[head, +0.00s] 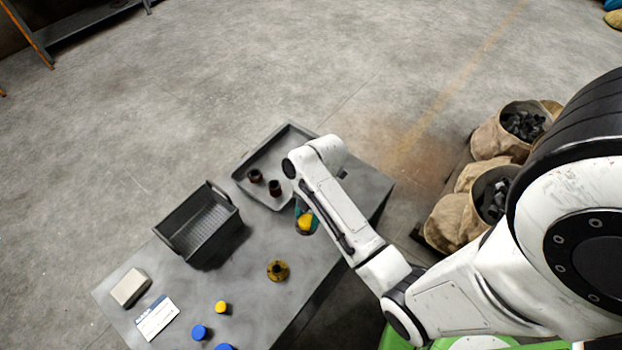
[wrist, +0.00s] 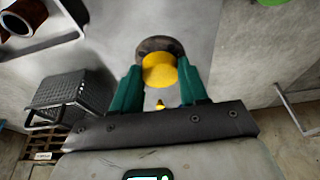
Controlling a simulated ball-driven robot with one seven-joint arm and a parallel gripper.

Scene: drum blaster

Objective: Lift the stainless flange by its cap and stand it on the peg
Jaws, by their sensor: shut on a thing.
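My gripper (head: 301,214) has green fingers and is shut on the yellow cap (head: 305,222) of the flange. In the wrist view the cap (wrist: 158,71) sits between the fingertips (wrist: 160,68), with the flange's dark grey round rim (wrist: 153,44) showing beyond it. Whether the flange is clear of the table cannot be told. A brass-yellow round base (head: 278,271) with a dark centre, which looks like the peg, stands on the table nearer the front. A small yellow tip (wrist: 160,104) shows between the fingers in the wrist view; what it belongs to is unclear.
A grey tray (head: 262,151) with two dark brown fittings is behind my gripper. A dark basket (head: 200,224) stands to the left. A pale block (head: 130,287), a card (head: 156,318), blue caps (head: 199,332) and a yellow cap (head: 221,307) lie nearer. Sacks (head: 449,219) stand right of the table.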

